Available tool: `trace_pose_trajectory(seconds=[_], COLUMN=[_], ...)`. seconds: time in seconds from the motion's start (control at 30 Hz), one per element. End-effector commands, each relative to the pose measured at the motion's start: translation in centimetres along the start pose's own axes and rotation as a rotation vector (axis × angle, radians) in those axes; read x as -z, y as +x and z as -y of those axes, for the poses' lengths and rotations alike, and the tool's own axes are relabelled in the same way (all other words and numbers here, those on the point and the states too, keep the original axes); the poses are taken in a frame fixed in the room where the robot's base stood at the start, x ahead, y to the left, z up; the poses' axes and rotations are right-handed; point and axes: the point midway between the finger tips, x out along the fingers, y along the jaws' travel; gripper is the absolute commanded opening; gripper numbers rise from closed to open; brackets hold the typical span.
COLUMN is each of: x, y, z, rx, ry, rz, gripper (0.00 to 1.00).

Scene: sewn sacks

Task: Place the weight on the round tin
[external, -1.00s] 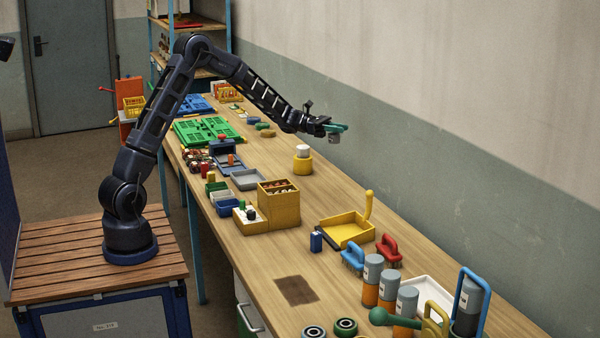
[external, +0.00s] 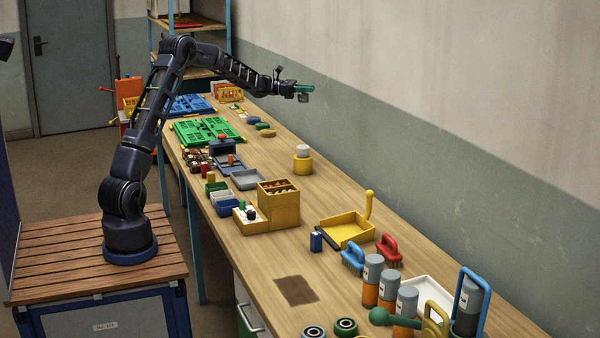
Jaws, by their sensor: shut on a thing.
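My gripper (external: 302,87), with teal fingers, is high above the far part of the bench. It is shut on a small dark grey piece (external: 303,97), which looks like the weight and hangs just below the fingers. The fingers partly hide it. A round yellow tin (external: 302,166) with a smaller white and grey cylinder (external: 302,151) on top stands upright on the bench, well below my gripper. Small low round pieces, one of them brown-orange (external: 263,127), lie farther back. I cannot tell for sure which round piece is the task's tin.
The wooden bench (external: 340,190) has free room around the yellow tin. A yellow box (external: 278,205), a yellow dustpan (external: 345,230), brushes and grey-orange bottles stand nearer. Green crates (external: 207,131) lie on the left. The wall runs along the right.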

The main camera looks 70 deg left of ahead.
Motion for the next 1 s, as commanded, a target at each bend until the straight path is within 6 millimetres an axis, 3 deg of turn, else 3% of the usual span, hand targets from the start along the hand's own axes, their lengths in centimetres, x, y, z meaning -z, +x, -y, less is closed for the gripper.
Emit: trace_pose_trajectory(seconds=[0.6, 0.8, 1.0], x=[12.2, 14.6, 15.6], y=[0.1, 0.0, 0.0], z=[0.0, 0.0, 0.0], rx=[0.001, 0.000, 0.000], ry=[-0.003, 0.000, 0.001], rz=[0.000, 0.001, 0.000], gripper=[0.00, 0.00, 0.00])
